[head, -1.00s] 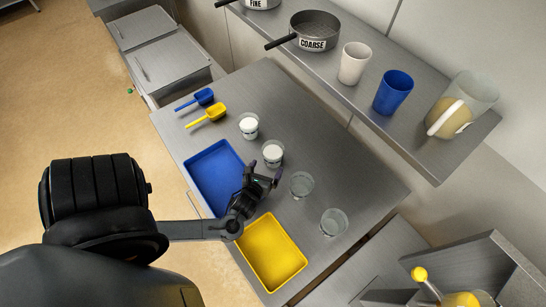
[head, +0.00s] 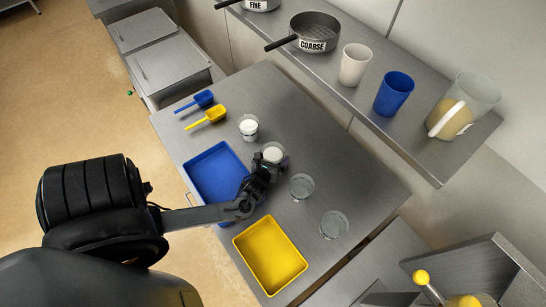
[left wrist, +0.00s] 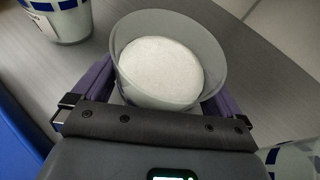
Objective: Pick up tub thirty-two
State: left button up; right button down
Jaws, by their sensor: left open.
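A clear tub with white powder (head: 273,150) stands on the steel bench, second in a row of small tubs. My left gripper (head: 271,166) is at this tub. In the left wrist view the tub (left wrist: 165,65) is between the two open purple-sided fingers, one on each side; I cannot tell whether they touch it. Another white-filled tub (head: 249,128) stands just behind it. Two tubs that look empty, one nearer (head: 301,187) and one farther right (head: 333,225), stand in front. I cannot read any number on the tubs. My right gripper is not in view.
A blue tray (head: 215,172) and a yellow tray (head: 270,255) lie along the left edge. Blue (head: 200,100) and yellow (head: 208,115) scoops lie at the back. A shelf above holds sieves, a white cup, a blue cup (head: 393,93) and a jug (head: 463,107).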

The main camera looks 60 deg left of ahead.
pick_arm(q)
jog(key=shift+c, duration=0.5)
jog(key=c, duration=0.9)
jog(key=shift+o, duration=0.2)
jog(key=shift+r, duration=0.1)
